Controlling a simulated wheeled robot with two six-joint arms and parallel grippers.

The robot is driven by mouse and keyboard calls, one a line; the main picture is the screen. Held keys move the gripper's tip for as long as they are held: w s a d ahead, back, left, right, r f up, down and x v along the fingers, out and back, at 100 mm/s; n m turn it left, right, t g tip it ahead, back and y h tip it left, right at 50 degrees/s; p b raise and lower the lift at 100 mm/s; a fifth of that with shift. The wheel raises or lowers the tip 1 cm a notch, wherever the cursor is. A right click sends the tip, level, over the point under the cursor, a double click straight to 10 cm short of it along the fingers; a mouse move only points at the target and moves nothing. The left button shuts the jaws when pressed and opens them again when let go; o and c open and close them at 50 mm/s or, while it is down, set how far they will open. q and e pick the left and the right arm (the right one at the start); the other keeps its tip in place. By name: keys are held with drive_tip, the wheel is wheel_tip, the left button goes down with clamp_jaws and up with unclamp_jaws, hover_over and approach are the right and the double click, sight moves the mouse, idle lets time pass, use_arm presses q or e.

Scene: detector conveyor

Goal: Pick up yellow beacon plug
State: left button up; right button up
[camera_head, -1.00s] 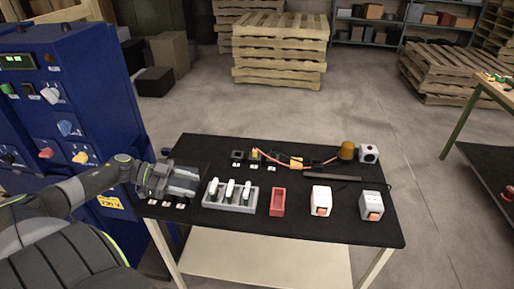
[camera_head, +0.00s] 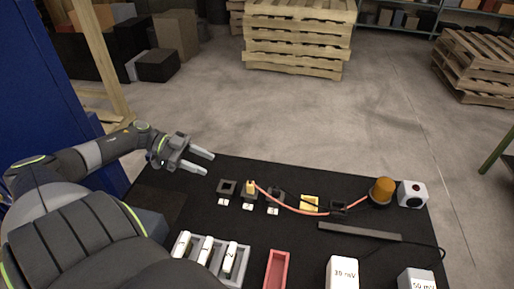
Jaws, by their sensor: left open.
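A yellow plug (camera_head: 250,187) stands in a dark socket on the black table, with an orange-red cable running right from it to the amber beacon (camera_head: 383,190). A second yellow piece (camera_head: 310,203) sits further right in the same row; I cannot tell from here if it is a plug or a socket. My left gripper (camera_head: 205,163) is open and empty, over the table's far left edge, left of and beyond the plug, its fingers pointing right. My right gripper is not in view.
An empty dark socket (camera_head: 227,188) lies left of the plug. A grey tray (camera_head: 239,262) with white labelled pieces, a red bin (camera_head: 277,270) and white boxes (camera_head: 342,273) stand nearer. A white box with a dark button (camera_head: 412,194) is right of the beacon.

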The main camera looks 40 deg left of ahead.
sight(256, 192)
use_arm(q)
drive_tip(key=p+x, duration=0.1)
drive_tip(key=x, duration=0.5)
drive_tip(key=shift+r, duration=0.2)
drive_tip(key=p+x, duration=0.1)
drive_tip(key=x, duration=0.4)
drive_tip(key=shift+w+d+f, duration=0.15)
drive_tip(key=shift+w+f, duration=0.1)
drive_tip(key=shift+f, duration=0.05)
drive_tip(key=shift+w+d+f+p, duration=0.25)
drive_tip(key=shift+d+p, duration=0.2)
drive_tip(key=shift+d, duration=0.15)
drive_tip(key=x, duration=0.1)
drive_tip(key=p+x, duration=0.1)
drive_tip(key=x, duration=0.2)
drive_tip(key=shift+s+d+f, duration=0.15)
drive_tip(key=shift+d+f, duration=0.1)
drive_tip(key=shift+f, duration=0.2)
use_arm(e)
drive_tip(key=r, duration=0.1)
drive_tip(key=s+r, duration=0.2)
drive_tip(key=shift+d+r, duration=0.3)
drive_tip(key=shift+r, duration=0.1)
use_arm(q)
clamp_jaws()
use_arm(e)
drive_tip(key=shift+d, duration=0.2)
